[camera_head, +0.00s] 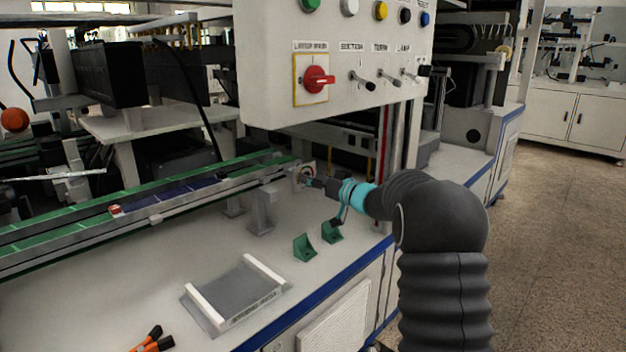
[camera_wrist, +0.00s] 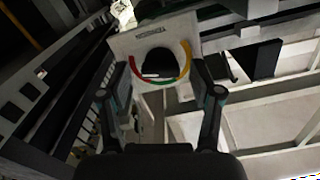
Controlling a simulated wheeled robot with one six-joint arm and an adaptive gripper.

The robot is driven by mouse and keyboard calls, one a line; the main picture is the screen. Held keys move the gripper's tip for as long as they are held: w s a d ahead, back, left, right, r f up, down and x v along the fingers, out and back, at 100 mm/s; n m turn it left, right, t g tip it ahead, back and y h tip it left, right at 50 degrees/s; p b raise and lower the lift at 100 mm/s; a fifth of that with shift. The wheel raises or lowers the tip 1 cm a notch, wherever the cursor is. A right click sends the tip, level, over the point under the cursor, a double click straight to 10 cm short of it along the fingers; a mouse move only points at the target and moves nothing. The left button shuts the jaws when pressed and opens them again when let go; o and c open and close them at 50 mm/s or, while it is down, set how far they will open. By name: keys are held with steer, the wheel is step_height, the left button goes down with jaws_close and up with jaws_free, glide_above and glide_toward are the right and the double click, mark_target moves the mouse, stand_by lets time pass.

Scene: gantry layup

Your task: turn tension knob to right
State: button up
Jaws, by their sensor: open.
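The tension knob (camera_wrist: 158,62) is a round black knob on a light plate (camera_wrist: 127,43) in the wrist view. A coloured arc of red, yellow and green runs around it, and a pale mark shows low on its face. My gripper (camera_wrist: 158,78) is open, with one finger on each side of the knob. I cannot tell whether the fingers touch it. In the head view my gripper (camera_head: 310,182) is at the right end of the conveyor, by the small dial plate (camera_head: 304,173). The knob itself is mostly hidden there.
A control panel (camera_head: 350,40) with a red switch (camera_head: 318,79) and several small levers hangs above my gripper. The green conveyor (camera_head: 60,222) runs off to the left. Green brackets (camera_head: 304,247), a grey tray (camera_head: 235,292) and orange-handled tools (camera_head: 152,341) are on the bench.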

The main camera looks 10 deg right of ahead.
steer(key=shift+a, duration=0.1)
steer(key=c, duration=1.1)
steer(key=shift+c, duration=0.2)
steer(key=shift+n, duration=0.3)
steer(key=shift+s+a+f+n+b, duration=0.15)
steer(key=shift+n+b, duration=2.15)
steer(key=shift+n, duration=2.25)
steer(key=shift+a+f+n+b, duration=0.1)
steer(key=shift+n+b, duration=2.15)
steer(key=shift+n, duration=2.3)
steer(key=shift+r, duration=0.1)
